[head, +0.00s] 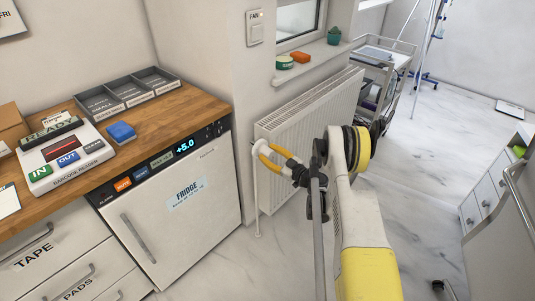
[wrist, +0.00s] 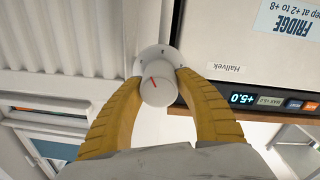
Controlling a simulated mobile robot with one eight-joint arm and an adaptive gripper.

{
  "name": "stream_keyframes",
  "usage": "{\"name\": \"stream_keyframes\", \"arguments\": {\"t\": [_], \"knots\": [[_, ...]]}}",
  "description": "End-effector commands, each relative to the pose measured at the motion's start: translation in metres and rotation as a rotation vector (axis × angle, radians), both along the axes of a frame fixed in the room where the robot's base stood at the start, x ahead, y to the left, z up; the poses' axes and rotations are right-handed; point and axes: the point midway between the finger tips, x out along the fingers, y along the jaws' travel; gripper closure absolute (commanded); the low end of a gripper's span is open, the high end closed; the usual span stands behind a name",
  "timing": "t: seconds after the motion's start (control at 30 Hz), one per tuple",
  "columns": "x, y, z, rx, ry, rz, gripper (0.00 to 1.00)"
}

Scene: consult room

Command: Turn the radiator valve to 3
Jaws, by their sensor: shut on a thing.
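The white radiator (head: 305,125) stands against the wall under the window, right of the fridge. Its round white valve knob (wrist: 158,91) shows in the wrist view with a red mark on its face and a white scale ring behind it. The scale's figures are too small to read. My gripper (head: 259,148) reaches the valve at the radiator's near left end. In the wrist view its two yellow ribbed fingers (wrist: 159,84) are shut on the knob, one on each side. The fingers hide most of the valve in the head view.
The fridge (head: 175,205) stands close to the left of the valve, under a wooden counter (head: 190,105) with a barcode reader (head: 70,155) and a grey tray (head: 127,90). A thin white pipe (head: 256,205) runs down below the valve. Open floor (head: 425,150) lies to the right.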

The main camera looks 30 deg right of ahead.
Motion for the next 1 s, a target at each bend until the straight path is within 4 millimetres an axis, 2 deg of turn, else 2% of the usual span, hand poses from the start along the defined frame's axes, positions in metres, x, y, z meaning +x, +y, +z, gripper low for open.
{"name": "stream_keyframes", "arguments": {"t": [0.5,1.0], "knots": [[0.0013,-0.0004,0.0014,0.36,0.13,0.002,0.9],[0.0014,-0.0008,0.0014,0.457,0.165,0.001,0.9]]}}
